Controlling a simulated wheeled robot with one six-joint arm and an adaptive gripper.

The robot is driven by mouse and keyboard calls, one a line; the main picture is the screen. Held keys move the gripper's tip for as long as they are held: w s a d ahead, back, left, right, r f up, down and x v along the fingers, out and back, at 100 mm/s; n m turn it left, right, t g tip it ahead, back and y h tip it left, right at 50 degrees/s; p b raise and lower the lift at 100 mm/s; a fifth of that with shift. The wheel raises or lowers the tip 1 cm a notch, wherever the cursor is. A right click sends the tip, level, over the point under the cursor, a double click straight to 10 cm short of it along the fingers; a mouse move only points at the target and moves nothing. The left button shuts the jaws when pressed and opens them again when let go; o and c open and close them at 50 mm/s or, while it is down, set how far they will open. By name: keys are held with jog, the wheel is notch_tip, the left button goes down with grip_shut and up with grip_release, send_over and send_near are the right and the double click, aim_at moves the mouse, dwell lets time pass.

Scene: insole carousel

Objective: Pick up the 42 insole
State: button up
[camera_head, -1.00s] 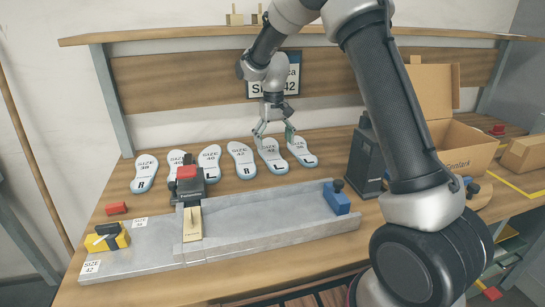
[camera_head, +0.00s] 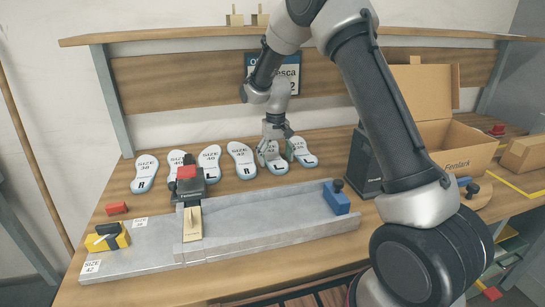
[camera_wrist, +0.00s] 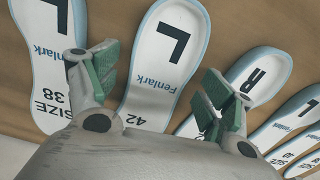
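A row of white insoles with pale blue edges lies on the wooden bench. The left 42 insole (camera_head: 274,167), marked L, is second from the right; in the wrist view it (camera_wrist: 160,62) shows "L", "Fenlark" and "42". The right 42 insole (camera_head: 241,160), marked R, lies just left of it; it (camera_wrist: 252,78) is partly behind a finger in the wrist view. My gripper (camera_head: 273,146) is over the left 42 insole. Its green-padded fingers (camera_wrist: 160,88) are apart on either side of that insole, with nothing held. Whether they touch it cannot be told.
A size 38 insole (camera_head: 303,152) lies close on the right, near one finger. In front is a grey trough fixture (camera_head: 270,222) with a red-topped clamp (camera_head: 187,183). A dark upright device (camera_head: 366,160) and an open carton (camera_head: 462,148) stand right. A wall sign (camera_head: 257,72) is partly hidden.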

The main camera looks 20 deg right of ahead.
jog(key=c, duration=0.7)
jog(key=shift+c, duration=0.2)
